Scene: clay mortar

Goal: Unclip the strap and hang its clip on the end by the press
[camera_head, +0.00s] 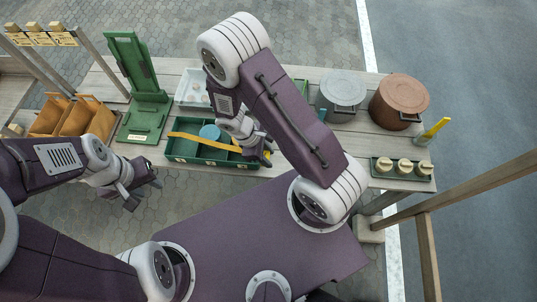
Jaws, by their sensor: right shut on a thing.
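The yellow strap (203,141) runs slantwise across the top of a green tray (196,158). Its left end lies on the tray's end nearer the press. Its right end reaches to my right gripper (266,158). That gripper is at the tray's right end, shut on what looks like the strap's clip; the clip itself is mostly hidden by the fingers. The green press (133,75) stands upright on its base to the left of the tray. My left gripper (143,194) hangs over the paving in front of the table, empty, its fingers apart.
A blue round container (210,132) sits in the tray. A white tray (188,90) lies behind it. Orange bins (77,119) are left of the press.

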